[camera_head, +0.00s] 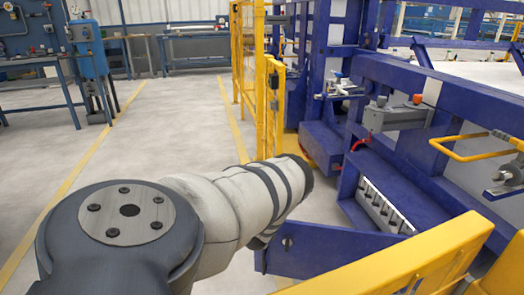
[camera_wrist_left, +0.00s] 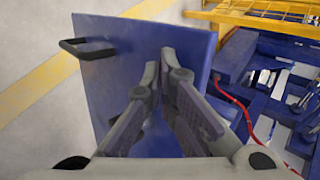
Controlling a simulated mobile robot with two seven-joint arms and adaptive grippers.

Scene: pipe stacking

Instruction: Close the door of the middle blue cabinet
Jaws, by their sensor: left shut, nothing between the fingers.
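A flat blue door panel (camera_wrist_left: 105,50) with a black handle (camera_wrist_left: 87,48) on its left side fills the middle of the left wrist view. My left gripper (camera_wrist_left: 162,66) is in front of this panel. Its fingers are shut with nothing between them, and they hide part of the panel. I cannot tell whether the fingertips touch it. In the head view my grey left arm reaches from the bottom left toward the blue structure (camera_head: 375,185), and the gripper does not show there. I cannot make out the door panel for certain in that view. My right gripper is not in view.
A yellow fence (camera_head: 258,90) stands beyond the arm. A yellow rail (camera_head: 400,265) crosses the bottom right. A red hose (camera_wrist_left: 240,112) runs along blue framework right of the panel. The grey floor (camera_head: 150,130) on the left is clear up to a blue workbench (camera_head: 65,82).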

